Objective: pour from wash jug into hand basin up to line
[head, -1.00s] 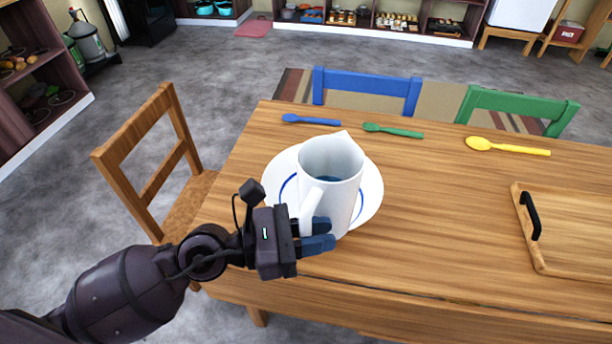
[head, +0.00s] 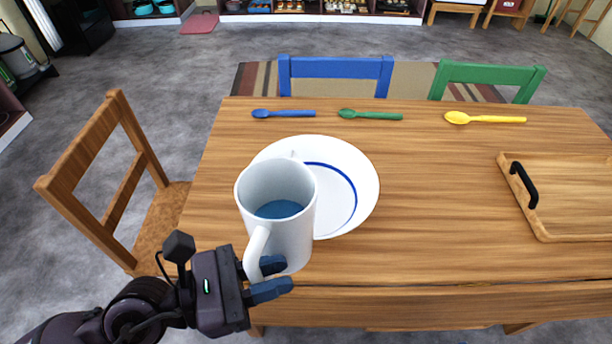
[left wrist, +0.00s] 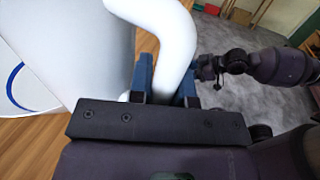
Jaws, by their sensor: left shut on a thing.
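The white wash jug (head: 290,225) is upright in the head view, with blue liquid (head: 279,209) visible inside. My left gripper (head: 268,279) is shut on its handle; in the left wrist view the fingers (left wrist: 160,85) close around the white handle (left wrist: 172,30). The hand basin (head: 350,210), white and wide with a blue line ring inside, stands on the table behind and right of the jug. The jug hides the basin's front left part. I see no liquid in the visible part of the basin. My right gripper is not in the head view.
The wooden table (head: 430,230) holds a blue spoon (head: 285,113), a green spoon (head: 370,115) and a yellow spoon (head: 485,119) along its back. A wooden tray (head: 545,232) with a black handle lies at right. A wooden chair (head: 115,180) stands left. Table between basin and tray is clear.

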